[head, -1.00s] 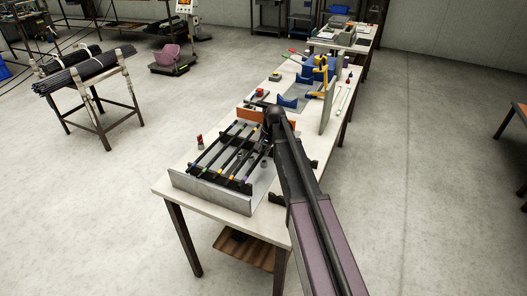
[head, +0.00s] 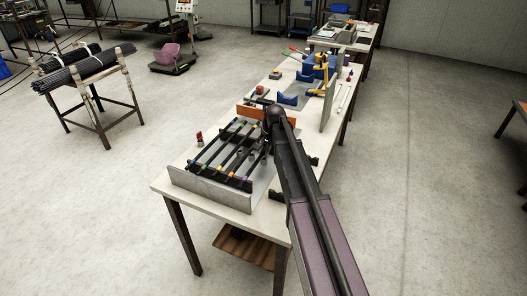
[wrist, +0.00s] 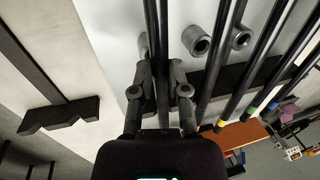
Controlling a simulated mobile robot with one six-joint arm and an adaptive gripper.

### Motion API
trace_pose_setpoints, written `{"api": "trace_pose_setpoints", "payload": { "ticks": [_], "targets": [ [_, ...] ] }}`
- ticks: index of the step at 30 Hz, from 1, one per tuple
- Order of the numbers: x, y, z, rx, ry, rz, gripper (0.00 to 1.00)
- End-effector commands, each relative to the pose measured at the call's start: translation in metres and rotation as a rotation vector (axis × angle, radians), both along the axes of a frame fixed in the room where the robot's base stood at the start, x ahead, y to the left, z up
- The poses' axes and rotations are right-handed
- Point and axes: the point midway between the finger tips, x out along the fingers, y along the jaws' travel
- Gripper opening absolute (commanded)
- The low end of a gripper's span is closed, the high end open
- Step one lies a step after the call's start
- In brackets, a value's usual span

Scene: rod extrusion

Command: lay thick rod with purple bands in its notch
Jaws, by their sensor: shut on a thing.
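In the wrist view my gripper (wrist: 162,75) is shut around a dark rod (wrist: 157,25). The rod runs up through the picture between the fingers. I see no bands on its visible part, and the fingers and palm hide some of it. In the head view my gripper end (head: 272,125) is over the right side of a rack, and my arm hides part of that side. Several dark rods lie across the rack with coloured band marks near their ends. The rack's grey front plate (head: 210,190) faces the near table end. Whether the held rod touches a notch I cannot tell.
Two grey hollow cylinders (wrist: 197,42) stand beside the held rod, near a neighbouring rod (wrist: 221,60). A black notched piece (wrist: 60,115) lies at left in the wrist view. An orange block (head: 252,112) is behind the rack. Blue holders (head: 294,95) stand farther along the table.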

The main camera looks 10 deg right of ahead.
Motion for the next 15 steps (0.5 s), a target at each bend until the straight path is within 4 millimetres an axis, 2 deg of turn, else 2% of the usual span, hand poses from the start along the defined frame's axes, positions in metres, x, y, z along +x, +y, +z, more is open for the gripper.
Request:
{"api": "trace_pose_setpoints", "payload": {
  "ticks": [1,4,5,15],
  "targets": [
    [0.0000,0.0000,0.0000,0.000,0.000,0.000,0.27],
    [0.0000,-0.0001,0.0000,0.000,0.000,0.000,0.57],
    [0.0000,-0.0001,0.0000,0.000,0.000,0.000,0.61],
    [0.0000,-0.0001,0.0000,0.000,0.000,0.000,0.61]
  ]
}}
